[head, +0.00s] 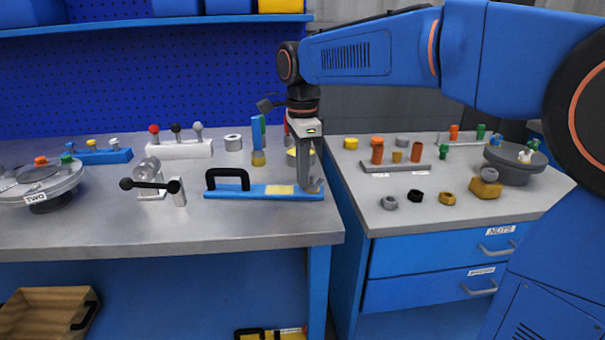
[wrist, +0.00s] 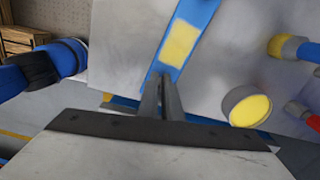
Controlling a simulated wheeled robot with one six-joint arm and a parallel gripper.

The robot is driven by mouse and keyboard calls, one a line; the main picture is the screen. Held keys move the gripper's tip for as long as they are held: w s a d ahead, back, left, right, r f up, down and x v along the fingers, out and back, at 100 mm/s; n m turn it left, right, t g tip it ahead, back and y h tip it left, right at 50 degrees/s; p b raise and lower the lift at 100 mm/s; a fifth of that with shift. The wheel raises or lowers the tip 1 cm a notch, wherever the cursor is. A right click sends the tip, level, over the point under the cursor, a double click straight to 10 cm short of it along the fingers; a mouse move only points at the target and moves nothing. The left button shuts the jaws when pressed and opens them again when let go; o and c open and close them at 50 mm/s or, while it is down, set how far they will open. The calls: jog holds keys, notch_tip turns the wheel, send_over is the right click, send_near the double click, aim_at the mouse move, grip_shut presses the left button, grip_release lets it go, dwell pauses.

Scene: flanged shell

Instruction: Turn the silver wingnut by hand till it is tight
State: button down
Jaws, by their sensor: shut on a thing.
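My gripper (head: 312,184) points down at the right end of a blue bar (head: 264,191) on the grey bench. Its fingers are close together on a small silver piece there, which I take as the silver wingnut; the fingers hide most of it. The bar has a black handle (head: 228,177) and a yellow patch. In the wrist view the fingers (wrist: 161,98) are at the near end of the blue bar (wrist: 199,14), and what lies between them is hard to see. How tight the wingnut is cannot be seen.
A yellow-topped round part (wrist: 246,107) is close beside the fingers. A silver part with a black lever (head: 150,184) stands left of the bar. A round lidded shell (head: 45,187) is at far left. The right bench holds loose nuts, a rack and another round shell (head: 514,166).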

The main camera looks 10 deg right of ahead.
jog(key=c, duration=1.9)
grip_release()
jog(key=shift+c, duration=0.2)
jog(key=shift+r, duration=0.1)
notch_tip(320, 180, up, 17)
jog(key=shift+r, duration=0.1)
